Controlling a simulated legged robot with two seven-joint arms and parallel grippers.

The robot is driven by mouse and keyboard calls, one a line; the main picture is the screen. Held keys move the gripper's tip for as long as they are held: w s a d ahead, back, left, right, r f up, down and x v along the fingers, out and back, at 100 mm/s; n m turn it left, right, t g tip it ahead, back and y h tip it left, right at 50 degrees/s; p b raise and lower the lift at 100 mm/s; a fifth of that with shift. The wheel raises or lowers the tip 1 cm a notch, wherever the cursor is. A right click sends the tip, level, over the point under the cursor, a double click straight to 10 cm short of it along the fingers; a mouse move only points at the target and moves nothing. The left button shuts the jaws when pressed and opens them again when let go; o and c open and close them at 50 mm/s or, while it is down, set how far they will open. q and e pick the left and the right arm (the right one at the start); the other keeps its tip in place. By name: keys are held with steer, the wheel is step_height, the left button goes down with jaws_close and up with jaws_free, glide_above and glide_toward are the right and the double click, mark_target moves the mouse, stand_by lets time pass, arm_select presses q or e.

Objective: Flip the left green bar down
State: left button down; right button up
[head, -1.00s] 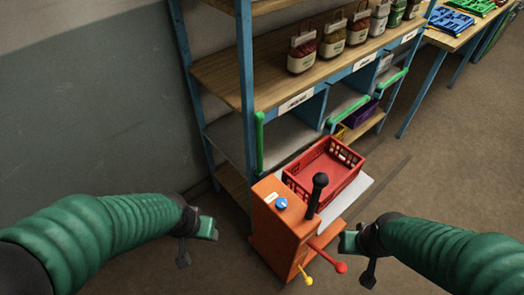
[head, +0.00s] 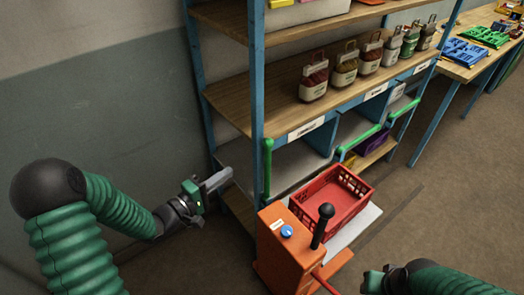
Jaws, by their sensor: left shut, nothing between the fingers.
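The left green bar (head: 267,168) stands upright at the front left post of the blue shelf frame, beside the left bay. Two other green bars, the middle one (head: 361,139) and the right one (head: 404,110), lie across the fronts of their bays. My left gripper (head: 224,178) is shut and empty, to the left of the upright bar and apart from it, at about its lower height. My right gripper (head: 372,281) is at the bottom edge, partly cut off, and its jaws are not clear.
An orange cart (head: 283,248) with a black lever (head: 323,222) and blue knob stands before the shelf. A red crate (head: 333,196) sits on its tray. The shelf (head: 230,100) holds several small containers. A workbench (head: 468,68) is at the right. Floor is free at right.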

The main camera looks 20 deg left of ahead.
mark_target(264, 146)
arm_select(q)
steer(key=shift+w, duration=0.1)
steer(key=x, duration=1.4)
